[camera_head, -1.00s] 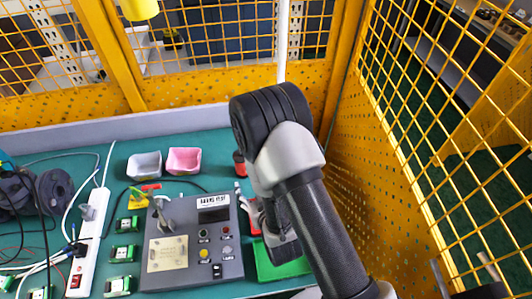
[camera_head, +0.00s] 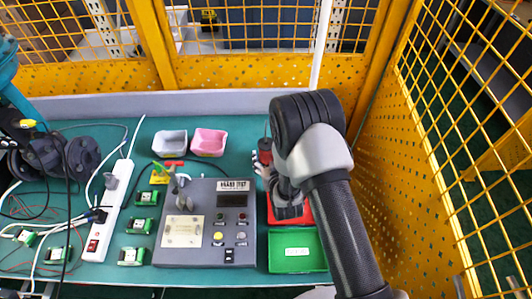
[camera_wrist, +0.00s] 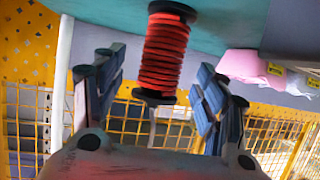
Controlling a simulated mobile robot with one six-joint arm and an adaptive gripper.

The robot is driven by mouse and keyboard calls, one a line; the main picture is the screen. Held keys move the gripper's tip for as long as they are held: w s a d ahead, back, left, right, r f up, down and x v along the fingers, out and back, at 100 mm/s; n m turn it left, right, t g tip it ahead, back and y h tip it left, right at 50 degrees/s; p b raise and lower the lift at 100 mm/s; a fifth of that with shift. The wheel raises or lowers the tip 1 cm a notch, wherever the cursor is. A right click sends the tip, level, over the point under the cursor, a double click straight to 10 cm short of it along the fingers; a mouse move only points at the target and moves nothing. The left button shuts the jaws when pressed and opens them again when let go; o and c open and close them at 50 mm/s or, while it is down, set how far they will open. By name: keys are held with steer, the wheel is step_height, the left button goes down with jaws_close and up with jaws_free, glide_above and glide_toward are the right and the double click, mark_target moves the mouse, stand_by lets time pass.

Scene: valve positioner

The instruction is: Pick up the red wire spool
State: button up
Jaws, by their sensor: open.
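The red wire spool (camera_wrist: 164,52) has black end flanges and shows large in the wrist view, between my two open fingers and ahead of them. In the head view the spool (camera_head: 265,146) is small, at the back of the table left of my wrist, and partly hidden by my arm. My gripper (camera_wrist: 160,75) is open with nothing held. In the head view my gripper (camera_head: 262,168) is close in front of the spool, its fingers partly hidden. Whether a finger touches the spool cannot be told.
A grey bin (camera_head: 170,144) and a pink bin (camera_head: 208,142) stand left of the spool. A grey test box (camera_head: 205,245), a green tray (camera_head: 297,250) and a red tray (camera_head: 303,216) lie nearer. A power strip (camera_head: 108,215) lies left. Yellow mesh fence (camera_head: 420,190) closes the right side.

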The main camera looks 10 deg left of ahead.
steer(key=b+x, duration=0.1)
steer(key=x, duration=0.3)
steer(key=shift+w+a, duration=0.2)
steer(key=c, duration=1.4)
